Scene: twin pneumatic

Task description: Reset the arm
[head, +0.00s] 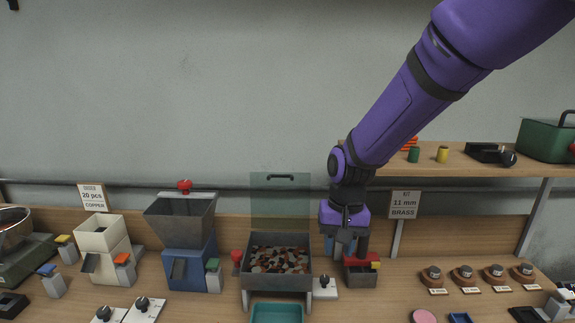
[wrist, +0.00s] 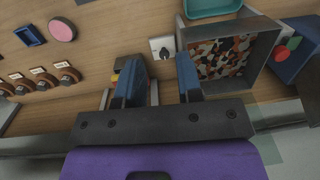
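My purple arm reaches down from the upper right in the head view. My gripper (head: 345,243) hangs above the back of the bench, right of the grey bin of mixed chips (head: 279,261). In the wrist view my gripper (wrist: 158,72) has its two blue fingers spread apart, with nothing held between them. A small dark box with a red part (head: 360,275) stands just below and beside the gripper in the head view; I cannot tell whether they touch.
A blue hopper machine (head: 190,255) and a white one (head: 103,250) stand left. A clear panel (head: 280,200) rises behind the chip bin. A shelf (head: 460,160) with a green case (head: 545,140) is close right of the arm. Several round knobs (head: 465,272) sit below it.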

